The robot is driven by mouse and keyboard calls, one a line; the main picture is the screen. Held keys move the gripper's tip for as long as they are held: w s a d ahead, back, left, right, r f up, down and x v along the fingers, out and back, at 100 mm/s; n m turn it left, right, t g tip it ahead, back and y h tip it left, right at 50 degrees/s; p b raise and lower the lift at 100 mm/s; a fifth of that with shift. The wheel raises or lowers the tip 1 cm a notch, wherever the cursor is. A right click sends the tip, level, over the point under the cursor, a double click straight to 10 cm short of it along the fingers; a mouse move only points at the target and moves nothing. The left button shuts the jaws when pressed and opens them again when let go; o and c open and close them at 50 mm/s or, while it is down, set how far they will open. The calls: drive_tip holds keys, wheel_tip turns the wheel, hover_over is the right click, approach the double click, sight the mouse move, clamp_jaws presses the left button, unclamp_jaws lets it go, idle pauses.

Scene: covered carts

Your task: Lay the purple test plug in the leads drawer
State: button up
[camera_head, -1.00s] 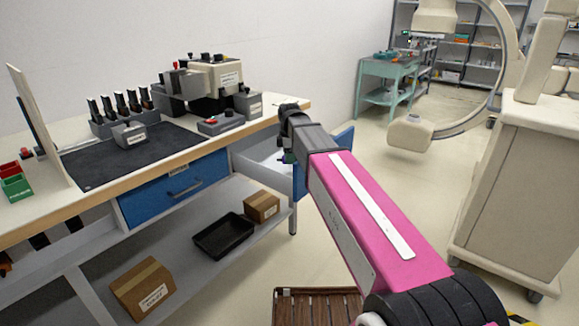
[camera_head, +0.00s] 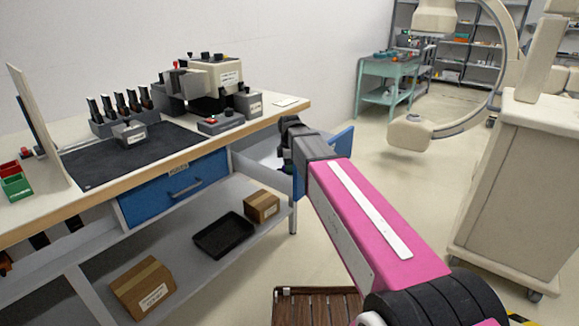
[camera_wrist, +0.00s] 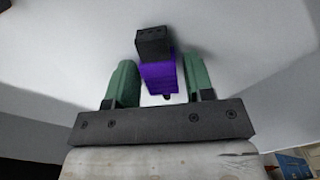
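The purple test plug (camera_wrist: 160,78), with a dark block at its far end (camera_wrist: 152,43), is between the green fingers of my gripper (camera_wrist: 161,78) in the wrist view. It looks slightly skewed, over a pale surface. Its sides are close to both fingertips, and pale slivers show beside its near end. I cannot tell whether the fingers press on it or whether it rests on the surface. In the head view my gripper (camera_head: 288,164) reaches down into the open drawer (camera_head: 259,147) at the bench's right end; the plug is hidden there.
The blue-fronted drawer (camera_head: 175,188) to the left is shut. On the bench are a dark mat (camera_head: 95,165), a rack of handles (camera_head: 122,118) and a labelled machine (camera_head: 215,80). Boxes and a black tray (camera_head: 223,236) stand on the lower shelf. Clear floor lies right of the bench.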

drive_tip(key=shift+o, duration=0.3)
wheel_tip(320, 180, up, 13)
drive_tip(key=shift+f, duration=0.15)
idle(0.5)
